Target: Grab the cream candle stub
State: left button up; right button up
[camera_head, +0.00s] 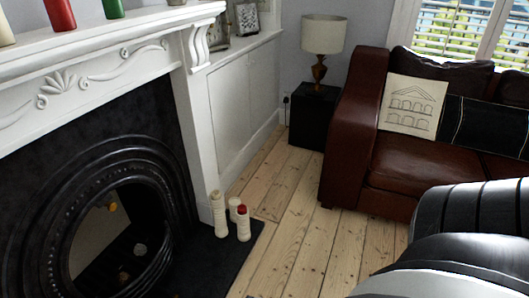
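A cream candle (5,28) stands on the white mantel at the far upper left, cut off by the picture's edge. I cannot tell which of these is the stub. My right arm shows large at the lower right, well away from the candles. Neither of my grippers is in view.
A red candle (60,14) and a green candle (113,8) stand on the mantel (150,27). The black fireplace (100,170) fills the left. A brown leather sofa (345,130) and a black lamp stand (313,118) stand beyond. Floorboards (300,215) between hearth and sofa are clear.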

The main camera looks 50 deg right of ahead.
aim_at(216, 193)
jog(key=z, duration=1.05)
jog(key=k, duration=0.55)
jog(key=z, duration=0.85)
jog(key=i, duration=0.85)
jog(key=z, duration=0.5)
jog(key=i, duration=1.25)
jog(key=u, duration=1.2)
jog(key=i, duration=0.7)
jog(key=u, duration=0.65)
